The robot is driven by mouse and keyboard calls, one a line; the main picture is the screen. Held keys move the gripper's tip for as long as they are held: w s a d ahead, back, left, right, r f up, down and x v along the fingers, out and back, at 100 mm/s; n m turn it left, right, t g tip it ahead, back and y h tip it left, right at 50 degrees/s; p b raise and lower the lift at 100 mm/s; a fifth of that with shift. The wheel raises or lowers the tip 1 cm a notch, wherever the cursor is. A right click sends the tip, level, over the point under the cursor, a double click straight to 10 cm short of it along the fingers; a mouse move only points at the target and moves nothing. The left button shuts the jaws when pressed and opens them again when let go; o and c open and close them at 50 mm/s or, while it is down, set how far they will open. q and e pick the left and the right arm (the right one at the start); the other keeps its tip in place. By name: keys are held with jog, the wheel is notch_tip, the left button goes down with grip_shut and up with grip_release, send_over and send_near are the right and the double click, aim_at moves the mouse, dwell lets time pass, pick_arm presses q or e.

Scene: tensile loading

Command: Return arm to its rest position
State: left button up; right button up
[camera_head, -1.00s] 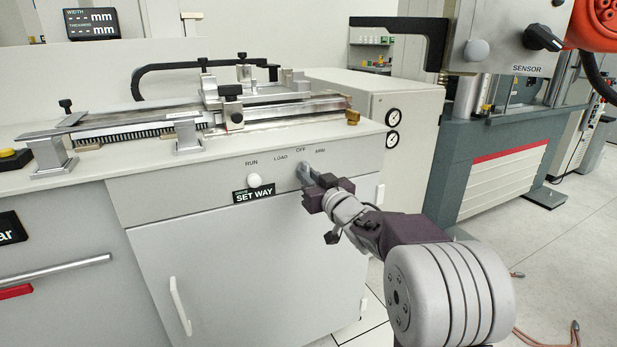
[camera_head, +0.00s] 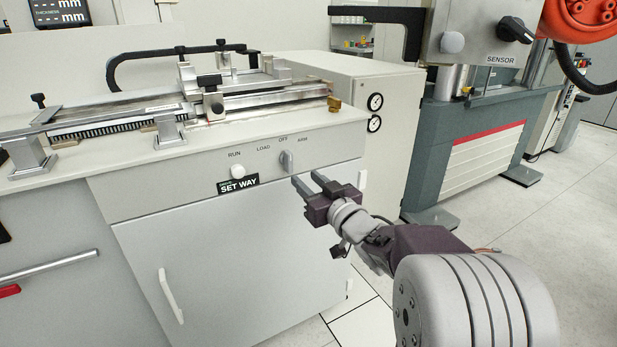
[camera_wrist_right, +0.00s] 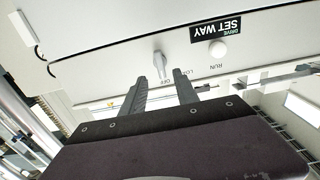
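My right gripper (camera_head: 308,184) is in front of the grey cabinet's control panel, below and a little right of the grey rotary knob (camera_head: 286,161). Its two fingers are apart with nothing between them. In the right wrist view the open fingers (camera_wrist_right: 160,90) point toward the panel, and the knob (camera_wrist_right: 160,64) shows beyond them, apart from them. The knob sits under the OFF label. My left gripper is not in the head view.
The panel also has a white button (camera_head: 237,171) and a SET WAY label (camera_head: 238,184). A measuring bench (camera_head: 130,115) lies on the cabinet top. A white box with gauges (camera_head: 355,105) and a testing machine (camera_head: 480,150) stand to the right. Open floor (camera_head: 560,235) lies at the right.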

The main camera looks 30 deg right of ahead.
dwell(0.4)
jog(key=w+a+f+n+g+y, duration=0.1)
jog(key=a+f+y, duration=0.15)
jog(key=a, duration=0.55)
jog(key=s+a+f+m+g+h, duration=0.1)
jog(key=a+f+g, duration=0.1)
jog(key=f, duration=0.4)
jog(key=s+a+f+g+h, duration=0.1)
jog(key=f+g, duration=0.2)
jog(key=f, duration=0.4)
jog(key=s+f+m+g, duration=0.1)
jog(key=s+f+g, duration=0.4)
jog(key=s+f, duration=0.3)
jog(key=s+f+g, duration=0.5)
jog(key=s+f, duration=0.1)
jog(key=s, duration=0.5)
notch_tip(320, 180, up, 35)
jog(key=s+p, duration=0.1)
jog(key=p, duration=3.3)
jog(key=shift+d+f+g+h+p, duration=0.2)
jog(key=shift+g+h+p, duration=0.1)
jog(key=shift+g+h, duration=0.15)
